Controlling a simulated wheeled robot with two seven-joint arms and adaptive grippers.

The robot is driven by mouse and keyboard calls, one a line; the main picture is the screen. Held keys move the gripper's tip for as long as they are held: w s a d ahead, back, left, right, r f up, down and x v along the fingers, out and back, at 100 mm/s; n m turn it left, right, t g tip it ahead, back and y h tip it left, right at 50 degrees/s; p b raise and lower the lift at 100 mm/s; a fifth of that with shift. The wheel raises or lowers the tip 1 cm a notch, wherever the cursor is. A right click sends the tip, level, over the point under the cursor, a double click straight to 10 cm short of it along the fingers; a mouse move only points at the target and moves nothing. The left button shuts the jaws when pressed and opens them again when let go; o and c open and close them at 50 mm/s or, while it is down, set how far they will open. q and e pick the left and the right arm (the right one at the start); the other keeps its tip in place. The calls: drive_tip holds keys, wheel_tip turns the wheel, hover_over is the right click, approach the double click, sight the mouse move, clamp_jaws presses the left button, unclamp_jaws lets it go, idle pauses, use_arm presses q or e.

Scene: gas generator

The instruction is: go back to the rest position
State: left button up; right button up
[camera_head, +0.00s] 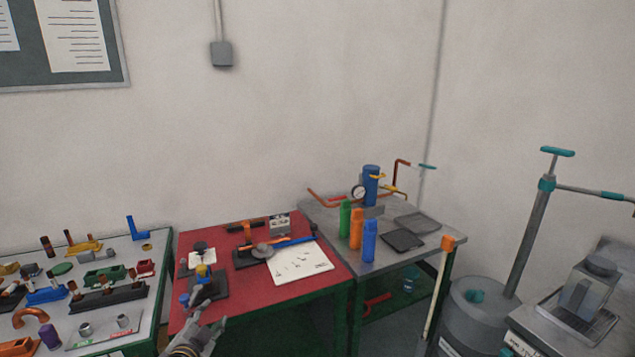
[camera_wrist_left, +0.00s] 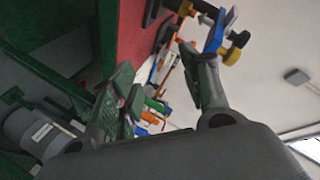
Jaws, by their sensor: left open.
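My left gripper (camera_head: 209,317) comes in from the bottom of the head view, at the front edge of the red table (camera_head: 262,291). It is open, and I see nothing held in it. In the left wrist view its two fingers (camera_wrist_left: 160,95) stand apart, with the table and its items beyond them. A blue and yellow part on a dark stand (camera_head: 206,283) sits on the red table just beyond the gripper; a blue and yellow part also shows past the finger in the left wrist view (camera_wrist_left: 222,35). My right gripper is not in view.
A white table (camera_head: 70,262) with many small parts stands at the left. A grey table (camera_head: 432,232) holds green, orange and blue cylinders (camera_head: 356,228) and a gauge assembly. A grey tank (camera_head: 475,318) stands at the right. A white sheet (camera_head: 303,263) lies on the red table.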

use_arm(q)
drive_tip(key=s+d+f+n+g, duration=0.2)
drive_tip(key=s+f+g, duration=0.2)
drive_tip(key=s, duration=0.5)
drive_tip(key=s+d+f+n+g+h, duration=0.1)
drive_tip(key=s+d+f+n+g, duration=0.2)
drive_tip(key=s, duration=0.6)
drive_tip(key=s+d+f+n+g, duration=0.2)
drive_tip(key=s+f+g, duration=0.2)
drive_tip(key=s, duration=0.5)
wheel_tip(320, 180, down, 31)
drive_tip(key=a+g, duration=0.1)
drive_tip(key=a, duration=0.1)
drive_tip(key=s+a+f, duration=0.4)
drive_tip(key=s+f, duration=0.6)
drive_tip(key=s, duration=0.1)
drive_tip(key=s+a+f+g+y, duration=0.1)
drive_tip(key=s+a+f, duration=0.3)
drive_tip(key=s+f, duration=0.6)
drive_tip(key=shift+s+a+p, duration=0.25)
drive_tip(key=shift+s+p, duration=0.05)
drive_tip(key=shift+s, duration=0.25)
